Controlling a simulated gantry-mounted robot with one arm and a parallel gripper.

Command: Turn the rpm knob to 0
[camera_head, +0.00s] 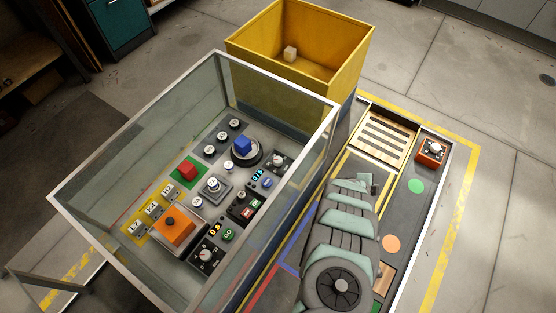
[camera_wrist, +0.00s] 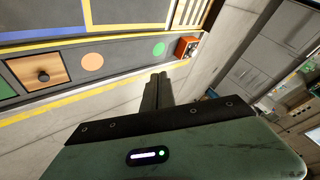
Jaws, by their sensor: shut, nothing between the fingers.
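In the head view, a control panel sits inside a glass-walled enclosure. The labels are too small to read, so I cannot tell which is the rpm knob. My gripper (camera_wrist: 158,77) is shut and empty in the wrist view. It is outside the enclosure, to the right of the panel, and touches no knob.
The enclosure's metal-rimmed glass wall (camera_head: 290,134) stands between my arm and the panel.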

